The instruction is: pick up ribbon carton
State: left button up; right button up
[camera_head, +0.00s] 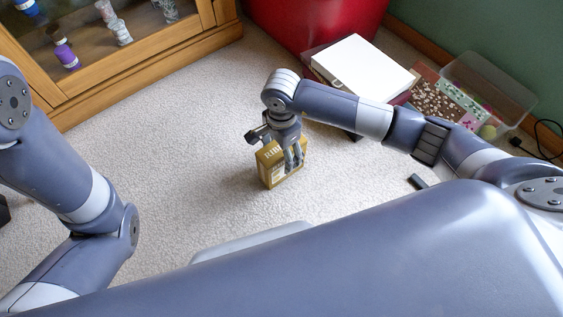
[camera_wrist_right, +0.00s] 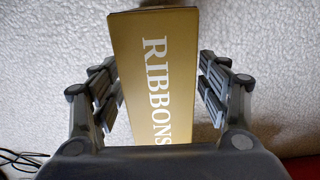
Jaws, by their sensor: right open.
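The ribbon carton (camera_head: 270,168) is a gold box standing upright on the light carpet in the middle of the head view. In the right wrist view the carton (camera_wrist_right: 150,75) shows its gold face with "RIBBONS" in white letters. My right gripper (camera_head: 293,163) is over the carton and pointing down.
A wooden glass-front cabinet (camera_head: 150,62) stands at the upper left. A red object (camera_head: 310,18), a white binder-like box (camera_head: 362,68) and a clear plastic bin (camera_head: 490,85) are at the upper right. A small dark object (camera_head: 418,181) lies on the carpet (camera_head: 190,140), which is clear left of the carton.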

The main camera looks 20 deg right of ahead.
jog(key=c, duration=1.4)
jog(key=shift+r, duration=0.1)
